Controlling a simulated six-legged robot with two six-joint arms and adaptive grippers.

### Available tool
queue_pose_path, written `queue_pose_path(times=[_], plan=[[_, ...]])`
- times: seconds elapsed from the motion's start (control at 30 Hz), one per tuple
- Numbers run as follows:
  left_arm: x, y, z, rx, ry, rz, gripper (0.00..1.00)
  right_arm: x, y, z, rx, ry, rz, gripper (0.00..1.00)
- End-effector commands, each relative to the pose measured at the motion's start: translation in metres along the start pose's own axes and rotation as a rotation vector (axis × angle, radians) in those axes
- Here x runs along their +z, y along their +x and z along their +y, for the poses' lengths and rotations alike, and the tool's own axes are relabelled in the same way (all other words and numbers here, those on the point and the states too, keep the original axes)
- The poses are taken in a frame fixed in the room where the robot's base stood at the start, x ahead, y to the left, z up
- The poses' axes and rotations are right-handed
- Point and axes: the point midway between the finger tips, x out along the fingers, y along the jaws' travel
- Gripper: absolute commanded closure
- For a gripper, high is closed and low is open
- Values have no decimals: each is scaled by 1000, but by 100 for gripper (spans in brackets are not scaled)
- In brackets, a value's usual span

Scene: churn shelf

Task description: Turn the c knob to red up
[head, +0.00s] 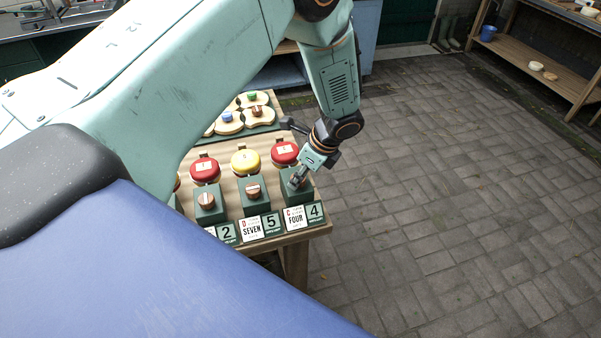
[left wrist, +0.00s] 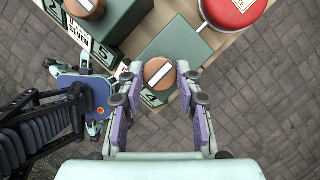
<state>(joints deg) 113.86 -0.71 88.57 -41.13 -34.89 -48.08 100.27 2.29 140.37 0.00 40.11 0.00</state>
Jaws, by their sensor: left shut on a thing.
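The c knob (left wrist: 159,73) is a round copper-brown knob with a white line across it, on a dark green block (left wrist: 172,47). In the left wrist view its line runs diagonally, from lower left to upper right. My left gripper (left wrist: 158,82) is shut on the knob, with a finger at each side. In the head view my left gripper (head: 298,180) points down onto the right-hand green block (head: 300,196), above the labels C, FOUR and 4, and mostly hides the knob. A red domed piece (head: 285,153) stands just behind that block. My right gripper is not in view.
Two similar knobs, one (head: 252,189) by SEVEN and 5 and another (head: 205,200) farther left, stand on green blocks beside it. A yellow domed piece (head: 245,161) stands behind the middle block. The wooden table (head: 300,237) ends just right; paved floor (head: 430,200) beyond is open.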

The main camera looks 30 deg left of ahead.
Motion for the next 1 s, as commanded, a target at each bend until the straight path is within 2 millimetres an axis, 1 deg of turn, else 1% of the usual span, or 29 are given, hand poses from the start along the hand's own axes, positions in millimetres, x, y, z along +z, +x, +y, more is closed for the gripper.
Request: queue_pose_path(times=[0.33,0.37,0.6,0.63,0.9,1.0], plan=[[0,0,0,2,-6,0,97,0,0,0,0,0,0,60],[0,0,0,2,-5,0,65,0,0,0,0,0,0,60],[0,0,0,1,-4,0,44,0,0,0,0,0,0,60],[0,0,0,1,-4,0,42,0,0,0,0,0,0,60],[0,0,0,1,-3,0,42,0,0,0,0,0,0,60],[0,-6,-1,0,-4,0,42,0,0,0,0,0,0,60]])
